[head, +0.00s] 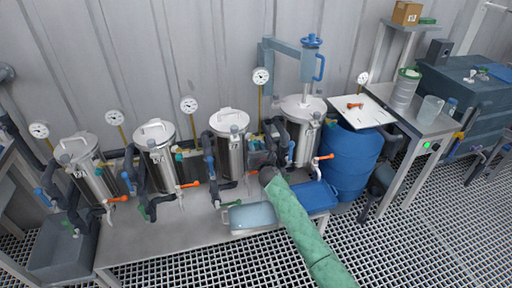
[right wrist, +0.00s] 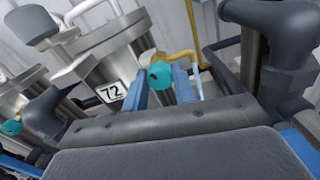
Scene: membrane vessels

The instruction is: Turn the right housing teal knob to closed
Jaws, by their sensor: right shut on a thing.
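The right housing (head: 302,132) is the rightmost of the steel vessels on the bench, with a blue handwheel press over its lid. My right gripper (head: 260,158), on the green-sleeved arm, reaches to the left side of this housing. In the right wrist view a teal knob (right wrist: 160,75) sits between the tips of the two blue fingers, and the gripper (right wrist: 160,85) is shut on it. The knob's valve body is mostly hidden behind it, so its exact setting cannot be told. My left gripper is not in view.
Dark pipes (right wrist: 285,45) stand close on the right in the wrist view. A second teal knob (right wrist: 12,127) and a "72" tag (right wrist: 111,92) show to the left. A clear-lidded tray (head: 252,216) and a blue tray (head: 318,196) lie in front; a blue barrel (head: 352,160) stands right.

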